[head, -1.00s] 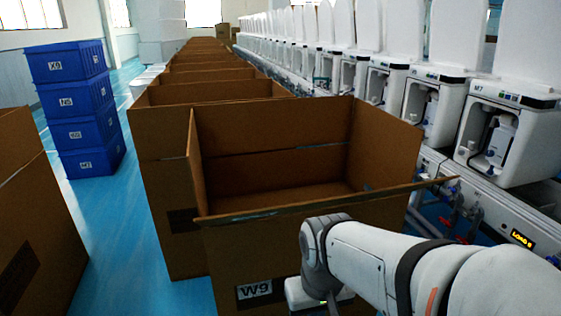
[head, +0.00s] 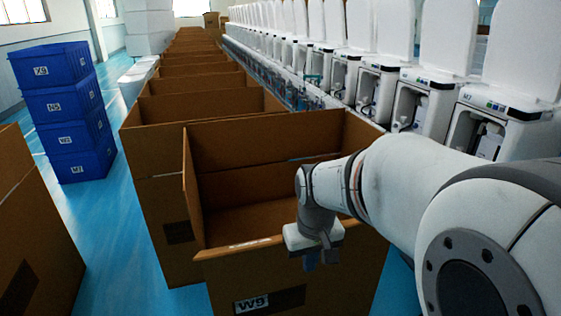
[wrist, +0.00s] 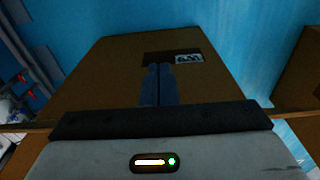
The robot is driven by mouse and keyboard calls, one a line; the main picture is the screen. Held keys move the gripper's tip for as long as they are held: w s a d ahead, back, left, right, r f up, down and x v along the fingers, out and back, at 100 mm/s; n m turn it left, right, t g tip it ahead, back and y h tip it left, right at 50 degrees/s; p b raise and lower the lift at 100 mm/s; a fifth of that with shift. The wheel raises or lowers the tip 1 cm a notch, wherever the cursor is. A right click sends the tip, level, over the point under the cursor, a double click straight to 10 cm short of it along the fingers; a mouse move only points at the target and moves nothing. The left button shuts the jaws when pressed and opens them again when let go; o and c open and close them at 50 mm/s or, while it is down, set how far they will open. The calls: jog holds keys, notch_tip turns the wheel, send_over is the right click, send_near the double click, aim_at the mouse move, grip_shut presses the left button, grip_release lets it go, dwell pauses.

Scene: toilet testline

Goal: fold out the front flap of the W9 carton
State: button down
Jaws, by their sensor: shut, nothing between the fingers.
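The W9 carton (head: 222,285) stands open-topped at the front, its label on the near wall. The wrist view shows this wall (wrist: 100,75) with the label upside down. The front flap (head: 235,247) shows as a thin, nearly edge-on strip along the near rim; its right part is hidden behind my arm and gripper, so its exact angle is unclear. My gripper (head: 321,262) is at this rim, outside the near wall, fingers pointing down. In the wrist view my gripper (wrist: 158,70) has its fingers together and empty, in front of the wall near the label.
More open cartons (head: 205,105) run in a row behind. Blue crates (head: 65,112) are stacked at left, and another carton (head: 40,240) stands nearer left. Toilets (head: 490,120) line the right. Blue floor (head: 110,220) is clear between the left things and the row.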

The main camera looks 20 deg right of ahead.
jog(key=w+d+r+p, duration=1.1)
jog(key=w+r+p, duration=0.2)
jog(key=r+p, duration=0.4)
jog(key=shift+g, duration=0.4)
jog(key=f+p, duration=0.1)
jog(key=f, duration=0.3)
jog(key=s+f+p, duration=0.1)
jog(key=f, duration=0.4)
jog(key=s+f+p, duration=0.1)
jog(key=f, duration=0.3)
jog(key=shift+s+d+f+p, duration=0.15)
jog(key=shift+d+p, duration=0.15)
jog(key=shift+s+f, duration=0.3)
jog(key=shift+f, duration=0.1)
jog(key=shift+f, duration=0.15)
